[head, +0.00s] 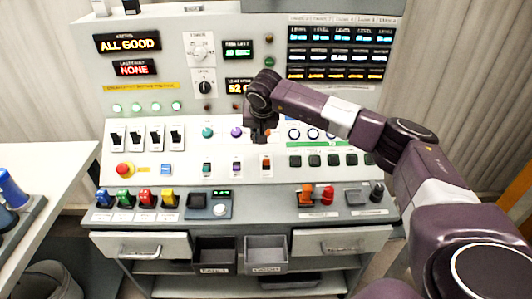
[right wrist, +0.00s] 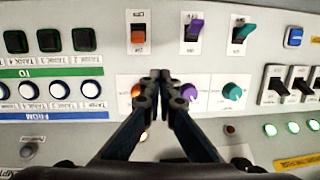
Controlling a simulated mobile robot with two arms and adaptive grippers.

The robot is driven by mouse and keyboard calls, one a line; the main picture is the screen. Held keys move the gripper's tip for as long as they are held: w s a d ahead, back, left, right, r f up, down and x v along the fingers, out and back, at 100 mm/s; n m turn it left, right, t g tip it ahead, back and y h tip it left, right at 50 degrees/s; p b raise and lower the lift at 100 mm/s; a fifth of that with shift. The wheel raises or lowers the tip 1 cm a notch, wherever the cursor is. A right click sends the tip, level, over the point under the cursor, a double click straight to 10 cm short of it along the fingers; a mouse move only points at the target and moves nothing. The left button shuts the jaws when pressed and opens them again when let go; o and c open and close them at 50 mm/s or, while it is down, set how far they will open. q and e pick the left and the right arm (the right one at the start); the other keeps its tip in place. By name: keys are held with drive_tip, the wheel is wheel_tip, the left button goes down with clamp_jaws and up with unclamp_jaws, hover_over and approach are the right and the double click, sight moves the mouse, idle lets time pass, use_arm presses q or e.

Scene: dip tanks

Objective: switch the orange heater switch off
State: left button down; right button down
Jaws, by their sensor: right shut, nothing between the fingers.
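The orange heater switch (head: 266,164) is a small rocker on a white plate, on the lower part of the sloped panel. It also shows in the right wrist view (right wrist: 138,37), which sees the panel upside down. I cannot tell its on or off position. My right gripper (head: 260,137) is shut and empty, in front of the panel just above the switch in the head view. In the right wrist view its fingertips (right wrist: 160,78) are together beside an orange knob (right wrist: 136,90), partly hidden by them, and apart from the switch. My left gripper is not in view.
A purple switch (right wrist: 193,29) and a teal switch (right wrist: 241,32) sit beside the orange one.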

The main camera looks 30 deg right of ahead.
sight(265, 149)
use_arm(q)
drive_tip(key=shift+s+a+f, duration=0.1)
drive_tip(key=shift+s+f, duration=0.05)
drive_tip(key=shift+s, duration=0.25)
use_arm(e)
drive_tip(key=d, duration=0.1)
drive_tip(key=d+r+h, duration=0.1)
drive_tip(key=d, duration=0.1)
drive_tip(key=shift+s+d+r, duration=0.1)
drive_tip(key=shift+s+d, duration=0.1)
